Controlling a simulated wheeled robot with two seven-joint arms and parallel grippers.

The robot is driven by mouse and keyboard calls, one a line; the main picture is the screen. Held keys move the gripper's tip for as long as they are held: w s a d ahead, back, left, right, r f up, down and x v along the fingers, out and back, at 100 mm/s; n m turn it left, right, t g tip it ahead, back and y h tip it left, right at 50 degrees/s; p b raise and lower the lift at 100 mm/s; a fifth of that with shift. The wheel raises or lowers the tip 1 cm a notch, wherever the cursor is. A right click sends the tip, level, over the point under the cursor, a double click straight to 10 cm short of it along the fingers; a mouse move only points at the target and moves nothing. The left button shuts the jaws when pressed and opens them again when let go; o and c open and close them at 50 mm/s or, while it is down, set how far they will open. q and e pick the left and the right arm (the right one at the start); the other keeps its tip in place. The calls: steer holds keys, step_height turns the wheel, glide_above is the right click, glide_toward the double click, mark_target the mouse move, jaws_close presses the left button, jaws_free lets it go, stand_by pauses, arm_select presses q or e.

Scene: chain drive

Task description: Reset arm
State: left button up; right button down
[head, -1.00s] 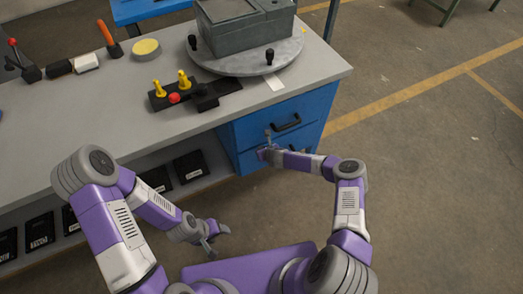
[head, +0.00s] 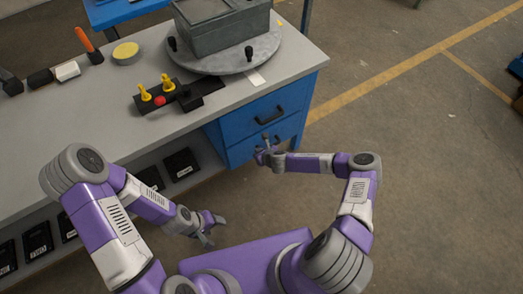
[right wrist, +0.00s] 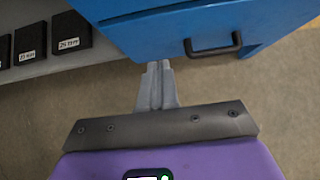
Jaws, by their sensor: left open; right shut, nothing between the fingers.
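My left gripper (head: 214,229) hangs open and empty in front of the workbench, low in the head view. My right gripper (head: 264,144) is in front of the blue drawer unit (head: 238,128), below the black handle (head: 268,116) of its upper drawer. In the right wrist view the right fingers (right wrist: 158,72) are shut together with nothing between them. A black drawer handle (right wrist: 213,48) lies ahead and to their right, apart from them.
The grey workbench (head: 75,125) carries a grey box (head: 228,30) on a round turntable (head: 270,50). A black fixture with yellow pegs (head: 165,97) stands near its front edge. Several black trays (head: 181,164) sit on the shelf below. Floor to the right is clear.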

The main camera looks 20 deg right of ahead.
steer(key=s+a+r+n+g+y, duration=0.3)
steer(key=s+a+n, duration=0.6)
steer(key=s+n, duration=0.3)
steer(key=s+d+r+n+g, duration=0.2)
steer(key=s+n, duration=0.6)
steer(key=n, duration=0.1)
steer(key=s+d+r+n+g+h, duration=0.1)
steer(key=s+r+n+g, duration=0.1)
steer(key=s+n, duration=0.6)
steer(key=shift+d+r+n+g, duration=0.35)
steer(key=shift+d+n+g, duration=0.05)
steer(key=shift+g, duration=0.1)
steer(key=shift+s, duration=0.1)
